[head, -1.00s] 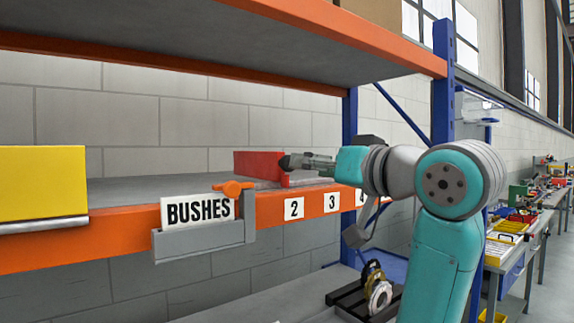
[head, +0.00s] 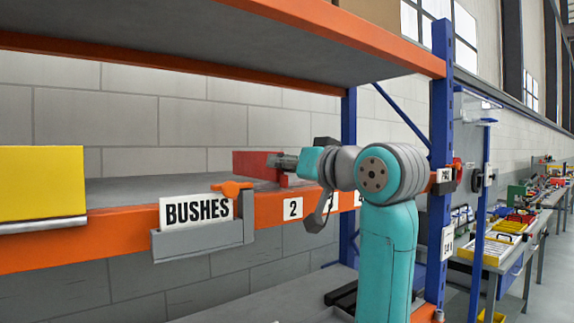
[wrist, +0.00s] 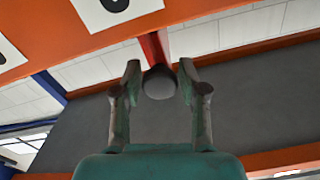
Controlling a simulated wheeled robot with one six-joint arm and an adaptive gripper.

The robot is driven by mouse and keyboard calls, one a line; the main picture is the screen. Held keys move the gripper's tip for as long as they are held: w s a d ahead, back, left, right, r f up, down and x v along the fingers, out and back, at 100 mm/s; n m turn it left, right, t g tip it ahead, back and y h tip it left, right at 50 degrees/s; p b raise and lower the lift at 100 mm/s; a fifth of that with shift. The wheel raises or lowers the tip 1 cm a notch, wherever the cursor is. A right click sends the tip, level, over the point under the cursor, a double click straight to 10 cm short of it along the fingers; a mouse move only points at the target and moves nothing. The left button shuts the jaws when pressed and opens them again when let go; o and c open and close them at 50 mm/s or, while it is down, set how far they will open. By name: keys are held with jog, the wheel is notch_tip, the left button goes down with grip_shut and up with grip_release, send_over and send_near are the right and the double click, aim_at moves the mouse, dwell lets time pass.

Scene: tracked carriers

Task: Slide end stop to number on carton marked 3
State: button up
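The red end stop (head: 250,163) stands on the grey shelf (head: 150,188) behind the orange front beam. In the wrist view its red edge (wrist: 153,48) shows, with a round grey knob (wrist: 160,84) on its near end. My gripper (head: 277,162) is at the right end of the end stop. In the wrist view my gripper (wrist: 160,70) has its fingers spread on either side of the knob, with a visible gap on each side. Number plate 2 (head: 292,208) is on the beam; plate 3 (head: 330,201) is partly hidden by my arm. No carton marked 3 is readable.
A yellow bin (head: 40,183) is at the left. Another shelf (head: 230,45) is above. A blue upright (head: 442,90) stands at the right.

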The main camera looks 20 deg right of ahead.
grip_shut()
jog(key=w+d, duration=0.1)
jog(key=d, duration=0.2)
jog(key=w+d, duration=0.1)
jog(key=d, duration=0.2)
jog(key=w+d, duration=0.1)
jog(key=d, duration=0.2)
jog(key=shift+d, duration=0.25)
jog(key=o, duration=0.6)
grip_release()
jog(key=shift+w, duration=0.1)
jog(key=v, duration=1.2)
